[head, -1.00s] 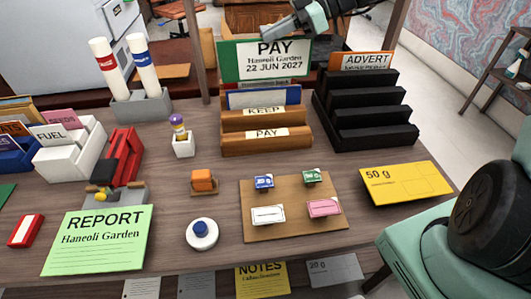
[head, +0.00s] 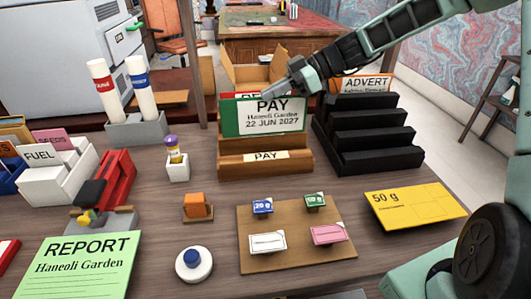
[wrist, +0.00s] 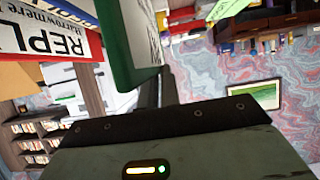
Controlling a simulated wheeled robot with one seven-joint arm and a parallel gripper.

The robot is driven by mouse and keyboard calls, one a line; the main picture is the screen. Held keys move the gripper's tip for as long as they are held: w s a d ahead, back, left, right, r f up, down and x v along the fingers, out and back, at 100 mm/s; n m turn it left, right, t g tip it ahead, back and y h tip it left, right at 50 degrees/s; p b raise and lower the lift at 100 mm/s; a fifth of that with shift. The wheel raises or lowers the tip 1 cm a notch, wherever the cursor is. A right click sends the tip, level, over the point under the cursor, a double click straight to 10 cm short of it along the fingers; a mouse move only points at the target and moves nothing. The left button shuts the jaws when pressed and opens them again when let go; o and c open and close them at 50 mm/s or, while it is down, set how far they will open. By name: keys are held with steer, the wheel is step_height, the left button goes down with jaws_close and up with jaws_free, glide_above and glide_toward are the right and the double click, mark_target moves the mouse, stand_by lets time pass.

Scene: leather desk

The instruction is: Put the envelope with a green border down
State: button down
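The green-bordered envelope (head: 262,120) reads PAY, Haneoli Garden, 22 JUN 2027. It stands upright at the wooden stepped rack (head: 232,168), covering the rack's KEEP label, above the PAY label (head: 265,156). I cannot tell whether its bottom edge rests in a slot. My gripper (head: 273,93) is at its top edge, appearing shut on it; the fingertips are mostly hidden. In the wrist view the envelope's green edge (wrist: 122,45) shows close up, beside a red-bordered REPLY envelope (wrist: 45,38).
A black stepped rack (head: 375,153) with an orange ADVERT envelope (head: 366,83) stands close on the right. Two capped tubes in a grey holder (head: 137,128) stand on the left. A brown board (head: 290,258) with small cards lies in front.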

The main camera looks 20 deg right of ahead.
glide_toward(256, 135)
steer(key=x, duration=0.5)
steer(key=shift+f, duration=0.15)
steer(key=shift+f+b, duration=0.25)
steer(key=shift+b, duration=0.05)
steer(key=c, duration=1.6)
jaws_free()
steer(key=shift+r, duration=0.1)
steer(key=shift+r, duration=0.15)
